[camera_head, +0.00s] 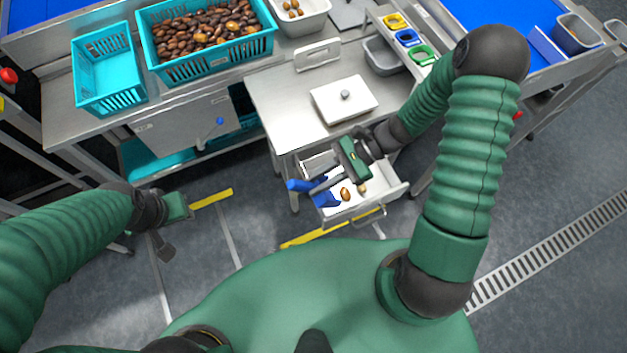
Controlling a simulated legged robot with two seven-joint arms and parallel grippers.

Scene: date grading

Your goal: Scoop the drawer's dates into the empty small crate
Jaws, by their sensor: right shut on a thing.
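The open drawer (393,200) under the bench holds a few brown dates (346,193). My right gripper (328,183) is over the drawer, shut on a blue scoop (325,199). The scoop lies low at the drawer's left part; the gripper hides some of it, and I cannot tell whether dates are in it. The empty small crate (105,107) is teal and stands on the bench at the upper left. My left gripper (165,245) hangs over the floor at the lower left, away from the objects; its finger gap is unclear.
A larger teal crate (215,66) full of dates stands right of the small crate. A white lid with a knob (345,100) lies on the bench above the drawer. A white tub (300,22) with a few dates and colored bins (408,38) stand farther back.

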